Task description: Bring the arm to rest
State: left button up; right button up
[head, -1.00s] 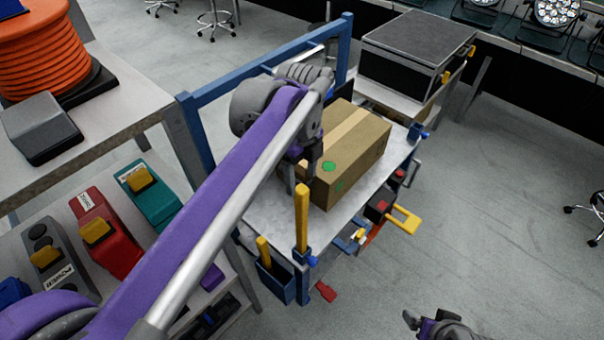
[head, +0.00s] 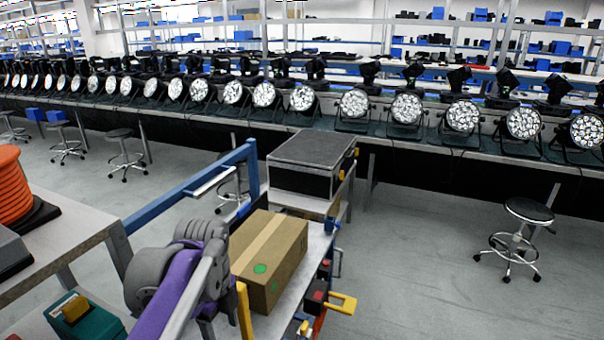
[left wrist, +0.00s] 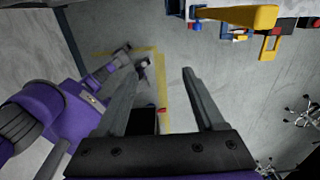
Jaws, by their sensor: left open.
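My left arm comes in from the lower left in the head view. Its left gripper (head: 207,324) hangs beside the near left side of a brown cardboard box (head: 285,262), partly hidden by the wrist. My right gripper is outside the head view. In the left wrist view, a small dark gripper (left wrist: 142,66) at the end of my other purple arm shows far off, too small to tell its opening.
The box stands on a blue-framed cart (head: 318,240) with yellow handles (head: 342,303) on its side. A black case (head: 308,165) sits behind. A bench with an orange cable reel (head: 12,190) is at left. A stool (head: 515,240) stands right; the floor between is clear.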

pick_arm(q)
jog(key=s+a+f+n+t+p, duration=0.1)
jog(key=s+f+n+t+p, duration=0.1)
jog(key=s+f+n, duration=0.2)
jog(key=s+a+f+n+t+p, duration=0.1)
jog(key=s+f+n, duration=0.4)
jog(key=s+n, duration=0.6)
jog(key=n+t+p, duration=0.1)
jog(key=n+t, duration=0.1)
jog(key=n, duration=0.5)
jog(key=shift+s+a+f, duration=0.15)
jog(key=shift+s+f, duration=0.05)
jog(key=shift+f, duration=0.05)
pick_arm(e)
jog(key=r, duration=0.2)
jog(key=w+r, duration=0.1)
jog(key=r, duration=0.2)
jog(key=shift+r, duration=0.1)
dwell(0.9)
